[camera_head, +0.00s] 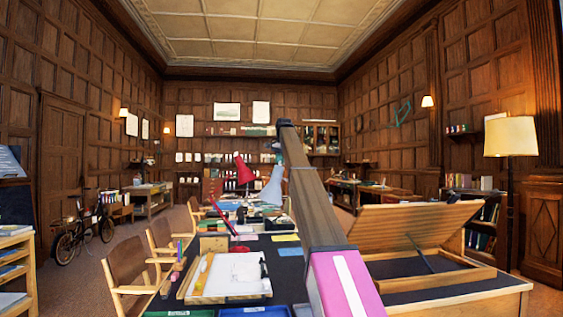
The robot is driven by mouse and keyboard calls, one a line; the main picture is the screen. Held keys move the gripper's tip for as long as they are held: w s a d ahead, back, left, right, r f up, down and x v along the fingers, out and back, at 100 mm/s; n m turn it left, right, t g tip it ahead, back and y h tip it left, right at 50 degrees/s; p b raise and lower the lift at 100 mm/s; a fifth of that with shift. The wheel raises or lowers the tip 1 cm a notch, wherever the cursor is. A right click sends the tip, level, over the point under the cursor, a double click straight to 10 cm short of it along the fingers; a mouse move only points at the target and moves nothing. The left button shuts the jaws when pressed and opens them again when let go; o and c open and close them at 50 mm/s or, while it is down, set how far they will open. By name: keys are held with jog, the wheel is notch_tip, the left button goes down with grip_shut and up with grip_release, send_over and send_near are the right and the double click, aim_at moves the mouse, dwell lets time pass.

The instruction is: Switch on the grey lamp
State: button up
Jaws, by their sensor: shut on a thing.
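The grey lamp's pale head (272,187) shows beyond the desk's middle, just left of a long dark beam that looks like part of my arm. The beam hides what lies behind it, so the lamp's stem and base are mostly unseen. I cannot make out a switch or whether the lamp is lit. A red lamp (244,170) stands to its left, with a red arm slanting down to the desk. My gripper cannot be made out; its fingers and anything in them are hidden or too small to tell.
The dark desk (290,262) holds a drawing board (232,275) with paper at left and a tilted wooden board (420,228) at right. Wooden chairs (128,270) line the left side. A floor lamp (511,137) stands at right.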

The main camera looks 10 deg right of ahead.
jog(key=shift+w+m+g+h, duration=0.1)
jog(key=shift+m+g+h, duration=0.5)
jog(key=shift+m, duration=1.5)
jog(key=o, duration=0.9)
jog(key=v, duration=1.1)
jog(key=shift+w, duration=0.1)
jog(key=shift+f, duration=0.1)
